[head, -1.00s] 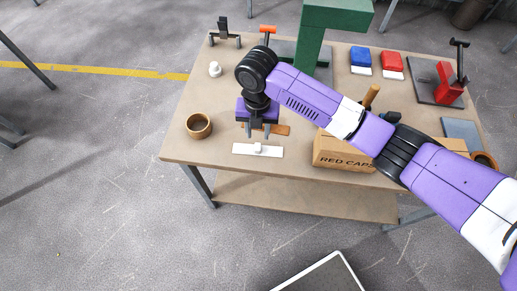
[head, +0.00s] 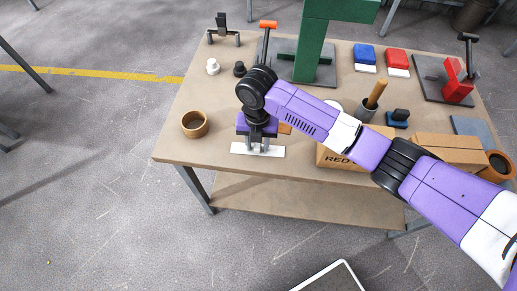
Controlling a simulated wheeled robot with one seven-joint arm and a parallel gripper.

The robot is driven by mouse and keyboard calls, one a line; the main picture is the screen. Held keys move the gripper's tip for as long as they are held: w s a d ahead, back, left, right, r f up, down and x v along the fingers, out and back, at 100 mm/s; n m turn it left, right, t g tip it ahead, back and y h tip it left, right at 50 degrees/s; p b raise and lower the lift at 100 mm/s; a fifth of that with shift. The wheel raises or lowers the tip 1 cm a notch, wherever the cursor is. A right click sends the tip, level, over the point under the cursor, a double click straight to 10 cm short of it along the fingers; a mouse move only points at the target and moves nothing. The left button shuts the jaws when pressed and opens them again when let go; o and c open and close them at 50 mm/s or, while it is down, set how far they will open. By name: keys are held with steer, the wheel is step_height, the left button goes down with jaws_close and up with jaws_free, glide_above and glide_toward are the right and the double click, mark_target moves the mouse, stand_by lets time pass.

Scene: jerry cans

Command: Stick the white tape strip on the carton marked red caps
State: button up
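The white tape strip (head: 240,150) lies flat near the front edge of the table, left of the cartons. A small white raised tab showed on its middle earlier; my gripper now covers that spot. My gripper (head: 257,149) points down over the strip, with its fingertips at the tab. Whether the fingers are closed on the tab is too small to tell. The carton marked red caps (head: 333,158) stands to the right of the strip, and my forearm hides much of its top and lettering.
A second carton (head: 450,148) stands right of the marked one. A green press (head: 310,50), a pot with a wooden handle (head: 367,110) and red and blue blocks stand farther back. The table's front left is clear.

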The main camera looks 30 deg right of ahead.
mark_target(258, 145)
jaws_close()
steer(key=shift+r+p, duration=2.65)
steer(key=shift+r, duration=0.45)
steer(key=shift+f, duration=0.1)
